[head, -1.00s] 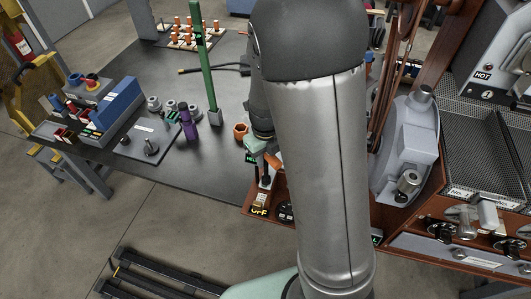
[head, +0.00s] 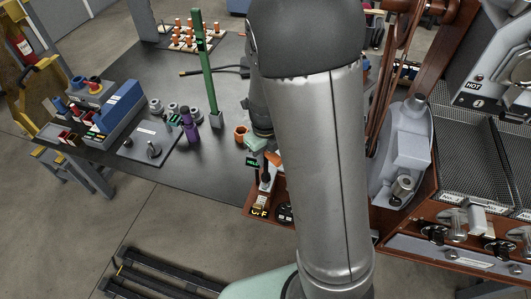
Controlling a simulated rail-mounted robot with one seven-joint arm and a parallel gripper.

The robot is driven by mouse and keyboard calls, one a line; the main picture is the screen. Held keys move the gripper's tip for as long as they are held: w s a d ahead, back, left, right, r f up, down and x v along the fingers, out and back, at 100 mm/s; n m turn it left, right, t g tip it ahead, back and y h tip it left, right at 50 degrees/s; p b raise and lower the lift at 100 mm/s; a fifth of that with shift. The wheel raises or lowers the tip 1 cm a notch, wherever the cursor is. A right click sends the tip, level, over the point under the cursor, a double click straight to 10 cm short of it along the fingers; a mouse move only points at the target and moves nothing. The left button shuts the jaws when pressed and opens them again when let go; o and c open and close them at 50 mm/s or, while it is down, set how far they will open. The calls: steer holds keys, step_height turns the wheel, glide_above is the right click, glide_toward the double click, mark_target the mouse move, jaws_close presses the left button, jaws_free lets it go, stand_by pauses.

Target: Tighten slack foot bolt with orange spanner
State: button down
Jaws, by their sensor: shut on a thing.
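My arm fills the middle of the head view and hides most of my gripper (head: 262,148). A pale teal part of it shows beside the dark wrist, at the table's right end near the roaster. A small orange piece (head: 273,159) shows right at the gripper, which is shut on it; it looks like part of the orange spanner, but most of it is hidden. The slack foot bolt cannot be made out.
A dark table (head: 205,165) holds a green post (head: 206,75), a purple piece (head: 190,125), an orange cup (head: 240,133), a blue block (head: 122,102) and a rack of orange-topped pieces (head: 190,40). The roaster (head: 400,150) with mesh trays (head: 480,140) stands at right. Black rails (head: 160,275) lie on the floor.

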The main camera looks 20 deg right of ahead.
steer(key=shift+r, duration=0.1)
step_height(320, 180, up, 5)
steer(key=p, duration=0.5)
